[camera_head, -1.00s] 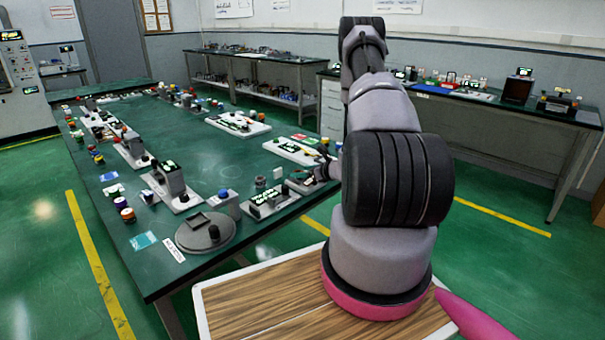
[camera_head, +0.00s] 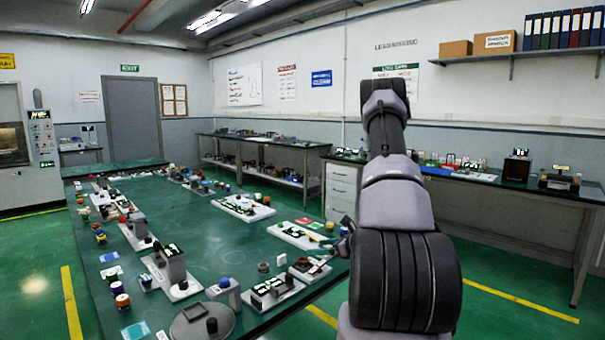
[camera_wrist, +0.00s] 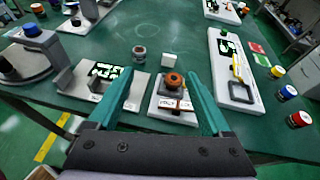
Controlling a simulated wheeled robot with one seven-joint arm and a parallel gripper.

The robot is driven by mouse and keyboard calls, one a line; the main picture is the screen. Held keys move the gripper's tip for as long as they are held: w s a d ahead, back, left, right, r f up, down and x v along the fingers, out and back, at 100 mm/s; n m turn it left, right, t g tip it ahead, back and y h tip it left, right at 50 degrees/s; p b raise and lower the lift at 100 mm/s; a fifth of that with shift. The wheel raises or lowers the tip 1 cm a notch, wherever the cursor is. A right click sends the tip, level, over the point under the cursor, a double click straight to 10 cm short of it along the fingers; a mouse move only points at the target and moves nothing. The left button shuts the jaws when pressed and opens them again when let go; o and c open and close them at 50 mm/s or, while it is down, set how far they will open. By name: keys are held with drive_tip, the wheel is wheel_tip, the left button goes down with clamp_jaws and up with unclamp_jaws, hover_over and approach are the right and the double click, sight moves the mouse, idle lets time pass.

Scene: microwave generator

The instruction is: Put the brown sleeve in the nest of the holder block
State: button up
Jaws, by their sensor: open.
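My gripper (camera_wrist: 160,76) is open, with its two teal fingers apart and nothing held between them. Ahead, in the gap between the fingers in the wrist view, is an orange-brown ring-shaped piece (camera_wrist: 173,80), which looks like the brown sleeve. It sits on or over a dark part of a small pale block (camera_wrist: 160,110) with a label in front, which may be the holder block. I cannot tell whether the ring is seated in a nest. The block also shows in the head view (camera_head: 309,270), left of my arm. The fingertips do not visibly touch the ring.
A pale fixture with a lit display (camera_wrist: 105,75) stands left of the block. A grey cup-like piece (camera_wrist: 139,54) and a white cube (camera_wrist: 62,78) stand nearby. A long white board (camera_wrist: 232,75) lies right. The green table (camera_head: 215,240) has bare room in its middle.

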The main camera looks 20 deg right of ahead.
drive_tip(key=s+a+r+n+g+y, duration=0.2)
drive_tip(key=s+a+r+n+g, duration=0.2)
drive_tip(key=a+r+n, duration=0.45)
drive_tip(key=s+a+r+n+g+y, duration=0.25)
drive_tip(key=s+a+r+n, duration=0.2)
drive_tip(key=a+r, duration=0.75)
drive_tip(key=s+d+r+n+t+h, duration=0.1)
drive_tip(key=s+r+n+h, duration=0.7)
drive_tip(key=s+r+n, duration=0.4)
drive_tip(key=s+r, duration=0.4)
drive_tip(key=s, duration=0.1)
drive_tip(key=shift+n+h, duration=0.3)
drive_tip(key=shift+h, duration=0.05)
